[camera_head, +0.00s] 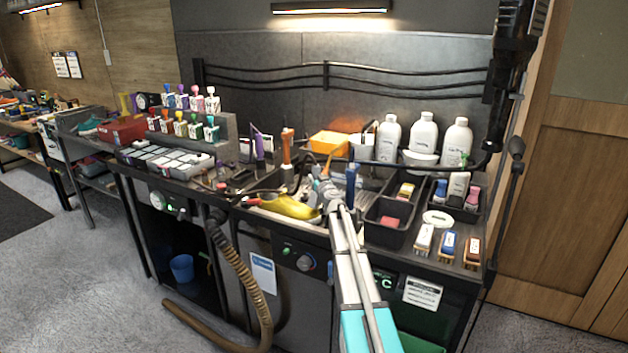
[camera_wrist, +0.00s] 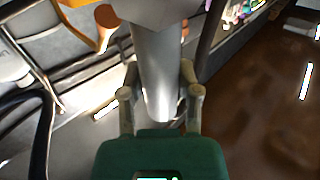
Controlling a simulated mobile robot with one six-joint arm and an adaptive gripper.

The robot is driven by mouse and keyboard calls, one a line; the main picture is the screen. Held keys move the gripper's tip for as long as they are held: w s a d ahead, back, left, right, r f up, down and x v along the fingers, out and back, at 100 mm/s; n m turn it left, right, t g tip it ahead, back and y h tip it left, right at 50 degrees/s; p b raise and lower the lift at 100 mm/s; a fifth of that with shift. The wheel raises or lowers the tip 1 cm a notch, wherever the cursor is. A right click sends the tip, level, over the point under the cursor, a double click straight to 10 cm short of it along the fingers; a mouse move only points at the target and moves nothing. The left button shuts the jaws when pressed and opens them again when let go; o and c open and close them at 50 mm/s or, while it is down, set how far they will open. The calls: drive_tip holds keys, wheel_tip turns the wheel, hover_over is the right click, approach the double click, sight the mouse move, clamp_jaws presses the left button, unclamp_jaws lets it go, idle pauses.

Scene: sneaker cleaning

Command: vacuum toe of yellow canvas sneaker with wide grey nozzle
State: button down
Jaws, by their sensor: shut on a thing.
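The yellow canvas sneaker (camera_head: 290,208) lies near the front edge of the workbench in the head view, just left of my gripper (camera_head: 327,190). In the wrist view my gripper (camera_wrist: 160,90) is shut on a grey cylindrical tube (camera_wrist: 157,60), which appears to be the body of the grey nozzle; a finger sits on each side of it. The far end of the tube is cut off or hidden, so I cannot tell whether the nozzle touches the sneaker. An orange shape (camera_wrist: 98,30) shows at the upper left of the wrist view; I cannot tell what it is.
A ribbed brown hose (camera_head: 246,275) hangs down the bench front onto the floor. Black bins (camera_head: 390,235) and several brushes stand right of my arm. White bottles (camera_head: 423,136) stand behind. A brush rack (camera_head: 226,140) and trays (camera_head: 165,163) fill the left side.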

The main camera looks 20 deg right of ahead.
drive_tip(key=shift+r, duration=0.1)
idle(0.3)
wheel_tip(320, 180, up, 9)
drive_tip(key=p, duration=0.9)
idle(0.4)
